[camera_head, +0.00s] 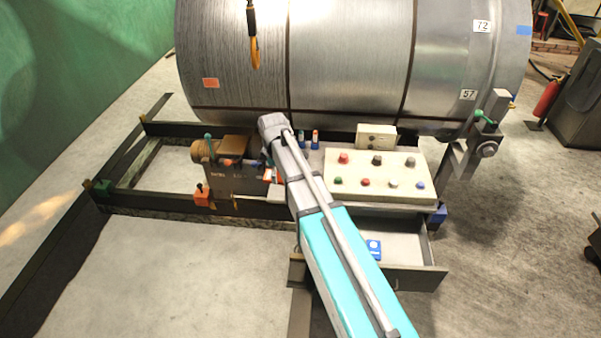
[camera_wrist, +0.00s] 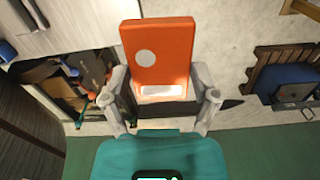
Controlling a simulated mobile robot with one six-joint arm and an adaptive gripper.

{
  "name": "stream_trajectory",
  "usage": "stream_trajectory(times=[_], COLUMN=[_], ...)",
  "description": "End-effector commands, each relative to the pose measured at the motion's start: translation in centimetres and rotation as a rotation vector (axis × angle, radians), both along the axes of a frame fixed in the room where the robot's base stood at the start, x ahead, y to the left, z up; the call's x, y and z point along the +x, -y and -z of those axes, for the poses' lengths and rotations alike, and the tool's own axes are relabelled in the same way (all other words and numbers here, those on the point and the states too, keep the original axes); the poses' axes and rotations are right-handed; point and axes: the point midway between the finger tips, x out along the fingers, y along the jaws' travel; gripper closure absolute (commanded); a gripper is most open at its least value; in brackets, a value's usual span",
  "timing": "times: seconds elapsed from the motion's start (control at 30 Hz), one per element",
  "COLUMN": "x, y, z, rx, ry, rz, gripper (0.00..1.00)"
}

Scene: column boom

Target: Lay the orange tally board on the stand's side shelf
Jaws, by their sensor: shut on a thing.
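The orange tally board (camera_wrist: 158,42) has a white disc and a white label on its face. In the wrist view it lies between the two grey fingers of my gripper (camera_wrist: 162,82), which is shut on its near end. The board's far end sticks out clear of the fingers, above pale floor. In the head view my arm hides most of the gripper. A bit of orange shows beside the arm's end, and I cannot tell if it is the board. The stand (camera_head: 245,209) is a dark frame under a big metal drum. I cannot make out its side shelf for sure.
A button panel (camera_head: 382,188) stands right of my arm, with an open drawer (camera_head: 405,247) below it holding a blue item (camera_head: 374,248). A cluttered box (camera_head: 225,178) sits left of the arm. The drum (camera_head: 345,55) rises behind. Floor at the front left is clear.

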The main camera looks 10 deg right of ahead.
Motion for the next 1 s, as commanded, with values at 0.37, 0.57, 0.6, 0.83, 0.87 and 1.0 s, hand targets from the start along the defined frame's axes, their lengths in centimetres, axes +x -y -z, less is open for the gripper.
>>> stream_trajectory(times=[0.37, 0.57, 0.6, 0.83, 0.87, 1.0], x=[-2.2, -2.2, -2.1, -0.4, -0.1, 1.8], y=[-1.3, -1.2, -1.2, 0.0, 0.3, 1.7], z=[1.1, 1.1, 1.2, 2.3, 2.5, 3.6], rx=[0.0, 0.0, 0.0, 0.0, 0.0, 0.0], ry=[0.0, 0.0, 0.0, 0.0, 0.0, 0.0], rz=[-0.071, -0.07, -0.069, -0.067, -0.066, -0.065], gripper=[0.63, 0.63, 0.63, 0.63, 0.63, 0.63])
